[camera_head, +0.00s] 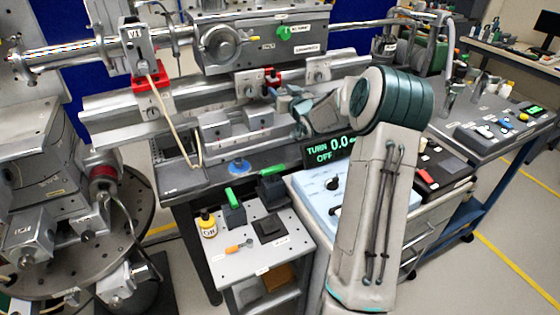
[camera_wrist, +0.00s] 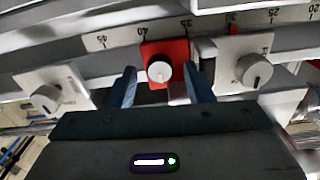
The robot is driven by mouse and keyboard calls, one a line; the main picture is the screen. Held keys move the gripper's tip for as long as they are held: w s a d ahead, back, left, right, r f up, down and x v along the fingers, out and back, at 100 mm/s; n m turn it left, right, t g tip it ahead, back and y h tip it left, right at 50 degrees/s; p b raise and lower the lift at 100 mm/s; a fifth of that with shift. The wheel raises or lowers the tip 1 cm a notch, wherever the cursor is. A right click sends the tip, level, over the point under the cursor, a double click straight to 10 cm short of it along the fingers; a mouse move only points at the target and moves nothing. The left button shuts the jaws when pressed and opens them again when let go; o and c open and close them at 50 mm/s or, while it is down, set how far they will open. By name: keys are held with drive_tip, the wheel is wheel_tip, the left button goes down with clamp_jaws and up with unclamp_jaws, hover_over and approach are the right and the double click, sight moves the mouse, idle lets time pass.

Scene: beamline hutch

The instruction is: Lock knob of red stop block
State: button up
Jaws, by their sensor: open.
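The red stop block (camera_wrist: 176,54) sits on the scaled rail, in the middle of the wrist view. My gripper (camera_wrist: 165,88) is open, with one dark finger to the left of the knob and one to the right. The fingers look apart from the knob; the exact depth gap cannot be told.
White blocks with knobs flank it on the rail, one left (camera_wrist: 46,98) and one right (camera_wrist: 252,71). A scale strip (camera_wrist: 120,38) runs above. Another red block (camera_head: 150,83) is farther left on the rail. A display (camera_head: 331,149) reads TURN 0.0, OFF.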

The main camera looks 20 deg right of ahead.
drive_tip(key=shift+s+n, duration=0.2)
drive_tip(key=shift+n, duration=0.3)
drive_tip(key=s+b, duration=0.2)
drive_tip(key=s, duration=1.2)
drive_tip(key=s+a+m+g+h+p, duration=0.1)
drive_tip(key=s+a+g+h+p, duration=0.2)
drive_tip(key=s+a+g, duration=0.7)
drive_tip(key=shift+s+a+m+g+p, duration=0.35)
drive_tip(key=shift+s+a+p, duration=0.45)
drive_tip(key=shift+s+a, duration=1.7)
drive_tip(key=shift+s+d, duration=0.45)
drive_tip(key=shift+d, duration=0.05)
drive_tip(key=s+a+g+y+p, duration=0.1)
drive_tip(key=s+a+g, duration=0.3)
drive_tip(key=s, duration=1)
drive_tip(key=a+n+y, duration=0.1)
drive_tip(key=a, duration=0.2)
drive_tip(key=shift+a+r+p, duration=0.15)
drive_tip(key=shift+a+p, duration=0.05)
drive_tip(key=shift+p, duration=0.15)
